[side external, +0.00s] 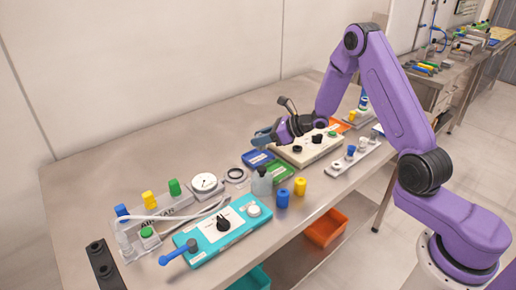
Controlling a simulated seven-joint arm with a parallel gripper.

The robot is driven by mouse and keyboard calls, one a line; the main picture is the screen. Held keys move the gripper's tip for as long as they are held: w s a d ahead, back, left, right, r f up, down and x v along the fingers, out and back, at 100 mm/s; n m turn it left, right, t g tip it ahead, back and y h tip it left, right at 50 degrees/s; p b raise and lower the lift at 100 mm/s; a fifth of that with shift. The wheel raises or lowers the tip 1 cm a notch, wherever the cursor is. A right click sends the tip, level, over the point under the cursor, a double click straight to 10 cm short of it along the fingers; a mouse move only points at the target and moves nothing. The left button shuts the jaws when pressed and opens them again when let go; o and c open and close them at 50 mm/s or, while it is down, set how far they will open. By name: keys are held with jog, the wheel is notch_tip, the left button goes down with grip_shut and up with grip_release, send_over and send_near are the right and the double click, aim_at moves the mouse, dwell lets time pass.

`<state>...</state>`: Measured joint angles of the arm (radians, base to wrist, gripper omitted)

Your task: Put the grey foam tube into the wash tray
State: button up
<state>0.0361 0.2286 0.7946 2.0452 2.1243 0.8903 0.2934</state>
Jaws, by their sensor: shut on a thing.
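My gripper (264,138) is at the end of the purple arm, low above the far middle of the bench. It points left, just behind a small blue tray (257,158). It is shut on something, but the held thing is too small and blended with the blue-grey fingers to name. I cannot pick out the grey foam tube for certain. A green tray (280,173) lies beside the blue one. No label shows which tray is the wash tray.
A grey bottle (262,183), a blue cup (283,199) and a yellow cup (300,187) stand in front of the trays. A turquoise panel (205,250) lies front left. A cream panel (300,153) is under the wrist. The bench's back left is clear.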

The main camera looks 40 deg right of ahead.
aim_at(258, 148)
jog(key=shift+w+f, duration=0.9)
jog(key=shift+f, duration=1.6)
jog(key=shift+f, duration=0.15)
jog(key=o, duration=1)
jog(key=shift+o, duration=0.2)
